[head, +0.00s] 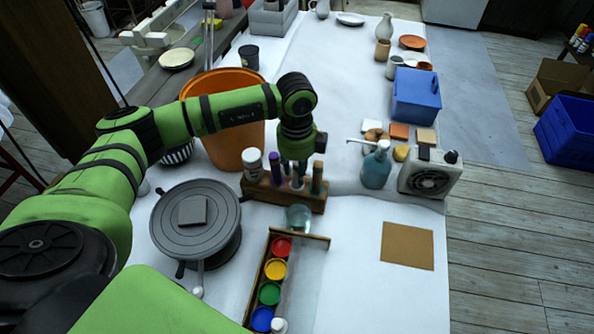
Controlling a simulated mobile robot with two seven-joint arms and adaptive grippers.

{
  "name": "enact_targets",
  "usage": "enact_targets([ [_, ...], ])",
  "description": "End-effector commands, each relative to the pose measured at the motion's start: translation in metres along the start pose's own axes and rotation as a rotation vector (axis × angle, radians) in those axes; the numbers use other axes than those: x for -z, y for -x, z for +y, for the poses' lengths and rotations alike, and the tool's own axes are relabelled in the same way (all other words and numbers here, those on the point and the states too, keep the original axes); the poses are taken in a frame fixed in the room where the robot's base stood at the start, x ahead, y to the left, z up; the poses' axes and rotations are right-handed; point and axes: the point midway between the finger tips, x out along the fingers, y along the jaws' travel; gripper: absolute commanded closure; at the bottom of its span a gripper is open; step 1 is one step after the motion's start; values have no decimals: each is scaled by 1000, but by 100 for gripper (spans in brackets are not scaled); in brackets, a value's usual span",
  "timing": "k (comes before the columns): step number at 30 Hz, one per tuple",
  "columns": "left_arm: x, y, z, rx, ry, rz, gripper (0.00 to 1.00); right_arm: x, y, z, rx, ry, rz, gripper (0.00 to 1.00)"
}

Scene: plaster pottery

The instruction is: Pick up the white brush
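A wooden holder (262,191) stands on the white table with several upright tools in it. They include a wide white one (252,165) at the left end, a purple one (276,168) and a green one (317,178). A slim pale one (297,181) stands between them, directly under my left gripper; it may be the white brush, but it is partly hidden. My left gripper (295,165) points down over the middle of the holder. Its fingertips are dark and small among the tools, so I cannot tell whether they touch or grip anything. My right gripper is out of view.
A grey pottery wheel (212,228) stands left of the holder, with an orange bucket (228,140) behind. A paint tray (265,265) and glass (299,217) are in front. A teal bottle (377,168) and grey fan device (430,175) stand right. The table's front right is mostly clear.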

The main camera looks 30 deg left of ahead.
Motion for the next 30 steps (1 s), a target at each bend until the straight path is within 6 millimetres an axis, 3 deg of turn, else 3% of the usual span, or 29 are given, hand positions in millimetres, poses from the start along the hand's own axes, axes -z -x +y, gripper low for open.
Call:
enact_targets([
  [8,0,-8,1,-3,-1,0,65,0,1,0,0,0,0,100],
  [9,0,-8,1,-3,-1,0,69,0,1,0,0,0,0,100],
  [11,0,-8,1,-3,-1,0,93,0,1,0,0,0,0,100],
  [12,0,-8,1,-2,-1,0,99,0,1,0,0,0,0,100],
  [23,0,-6,0,-1,-2,1,99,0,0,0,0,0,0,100],
  [30,0,26,-2,5,-3,0,99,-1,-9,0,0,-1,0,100],
])
